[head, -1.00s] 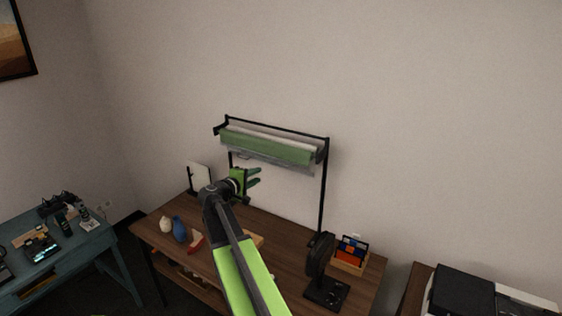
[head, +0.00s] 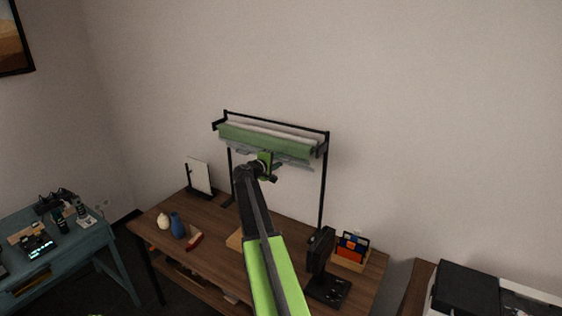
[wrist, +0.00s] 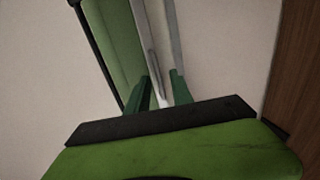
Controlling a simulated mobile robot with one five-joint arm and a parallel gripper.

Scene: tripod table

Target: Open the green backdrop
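The green backdrop (head: 265,142) is rolled up on a black stand above the wooden table. A grey bar runs along its lower edge. In the wrist view the green roll (wrist: 112,45) slants at upper left, with a pale grey strip and a thin handle-like loop (wrist: 154,65) beside it. My gripper (head: 270,158) is at the lower edge of the backdrop, near its middle. Its two green fingers (wrist: 160,82) stand apart, with the grey loop between them. I see no clear contact on both sides.
The black stand frame (head: 324,180) rises from the wooden table (head: 290,232). A blue vase (head: 177,226), a white vase (head: 163,221), a black fan-like object (head: 320,262) and a wooden organizer (head: 349,257) stand on it. A white panel (head: 199,175) stands at the back left.

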